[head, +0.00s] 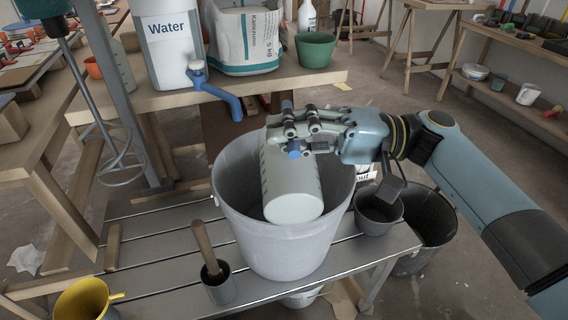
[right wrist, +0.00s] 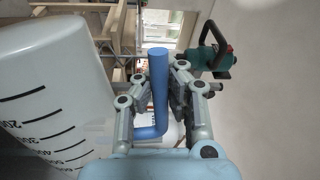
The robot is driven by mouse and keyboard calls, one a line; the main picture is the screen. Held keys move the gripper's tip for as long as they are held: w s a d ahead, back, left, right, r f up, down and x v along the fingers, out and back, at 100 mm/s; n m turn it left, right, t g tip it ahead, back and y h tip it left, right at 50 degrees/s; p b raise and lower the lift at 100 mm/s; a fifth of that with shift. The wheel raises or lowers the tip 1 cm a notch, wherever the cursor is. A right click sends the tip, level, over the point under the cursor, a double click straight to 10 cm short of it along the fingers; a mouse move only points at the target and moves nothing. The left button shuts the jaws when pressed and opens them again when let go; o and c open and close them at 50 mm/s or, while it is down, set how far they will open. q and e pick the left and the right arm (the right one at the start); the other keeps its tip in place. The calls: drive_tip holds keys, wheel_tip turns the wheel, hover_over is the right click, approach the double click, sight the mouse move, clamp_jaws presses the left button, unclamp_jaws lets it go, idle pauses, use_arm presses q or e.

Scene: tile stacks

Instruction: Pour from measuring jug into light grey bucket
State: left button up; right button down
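The white measuring jug (head: 290,196) is tilted over the mouth of the light grey bucket (head: 285,250). Its rounded base end points toward the head camera; its mouth and any liquid are hidden. My right gripper (head: 292,130) comes in from the right and is shut on the jug's blue handle. In the right wrist view the blue handle (right wrist: 158,95) stands between the fingers (right wrist: 157,85), and the jug's marked side (right wrist: 50,85) fills the left. The bucket stands on a slatted metal bench. My left gripper is not in view.
A water container (head: 165,55) with a blue tap, a paper sack (head: 246,40) and a green pot (head: 315,50) stand on the table behind. A mixer whisk (head: 122,160) hangs at left. A small cup with a brush (head: 220,285) and a grey pot (head: 378,212) flank the bucket.

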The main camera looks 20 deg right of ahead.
drive_tip(key=shift+w+r+m+p, duration=0.3)
drive_tip(key=shift+w+r+m, duration=0.05)
drive_tip(key=shift+w+m, duration=0.1)
